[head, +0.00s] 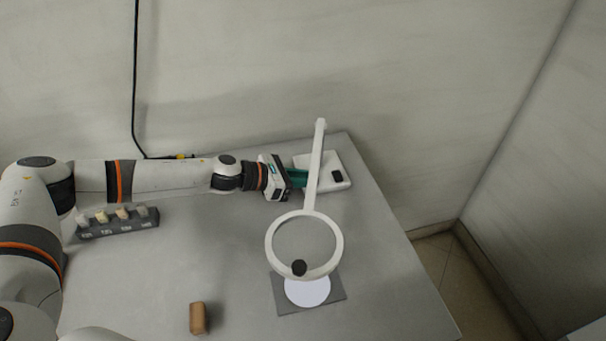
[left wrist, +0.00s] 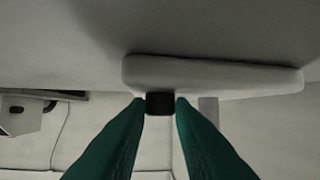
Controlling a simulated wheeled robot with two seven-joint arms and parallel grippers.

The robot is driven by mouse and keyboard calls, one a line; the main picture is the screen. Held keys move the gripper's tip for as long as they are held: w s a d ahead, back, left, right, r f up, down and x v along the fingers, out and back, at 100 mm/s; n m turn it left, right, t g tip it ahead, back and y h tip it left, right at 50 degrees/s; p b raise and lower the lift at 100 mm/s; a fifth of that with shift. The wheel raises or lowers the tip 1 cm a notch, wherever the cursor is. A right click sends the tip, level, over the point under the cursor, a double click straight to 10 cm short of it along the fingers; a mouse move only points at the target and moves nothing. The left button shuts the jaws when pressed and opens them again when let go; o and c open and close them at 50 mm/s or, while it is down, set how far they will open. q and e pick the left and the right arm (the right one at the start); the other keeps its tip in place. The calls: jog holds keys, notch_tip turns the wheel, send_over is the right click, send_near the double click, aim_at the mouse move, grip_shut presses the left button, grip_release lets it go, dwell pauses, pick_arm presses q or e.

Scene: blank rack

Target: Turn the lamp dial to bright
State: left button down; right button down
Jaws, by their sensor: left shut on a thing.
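The white lamp stands at the back right of the table, with its flat base (head: 338,160), a slanted stem (head: 314,170) and a ring-shaped head (head: 338,247). My left gripper (head: 303,178) reaches the base from the left, its green fingers beside the stem. In the left wrist view, my left gripper (left wrist: 160,104) is shut on a small black dial (left wrist: 160,103) that sits against the white lamp base (left wrist: 230,77). In the head view I cannot make out the held dial. A dark square (head: 336,176) shows on the base, right of the stem. My right gripper is not in view.
A dark rack (head: 118,230) with several small light pieces stands at the left. A brown block (head: 198,318) is near the front. A white disc (head: 307,291) lies on a grey mat (head: 290,306) under the lamp head. The middle of the table (head: 200,250) is clear.

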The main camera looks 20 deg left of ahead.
pick_arm(q)
jog(key=n+t+y+p, duration=0.1)
jog(key=n+p, duration=0.1)
jog(key=d+n+t+y+p, duration=0.1)
jog(key=n+y+p, duration=0.1)
jog(key=s+n+t+y+p, duration=0.1)
jog(key=y+p, duration=0.1)
jog(key=shift+d+r+n+t+p, duration=0.15)
jog(key=shift+r+n+t+p, duration=0.15)
jog(key=shift+n+p, duration=0.1)
jog(key=shift+d+f+n+t+y+p, duration=0.1)
jog(key=shift+n+t+y+p, duration=0.15)
jog(key=shift+n+y+p, duration=0.5)
jog(key=shift+d+f+n+t+y+p, duration=0.1)
jog(key=shift+n+t+y+p, duration=0.15)
jog(key=shift+n+y+p, duration=0.45)
jog(key=shift+y, duration=0.35)
jog(key=c, duration=1.3)
grip_release()
jog(key=shift+w, duration=0.1)
jog(key=shift+o, duration=0.2)
jog(key=shift+v, duration=3.75)
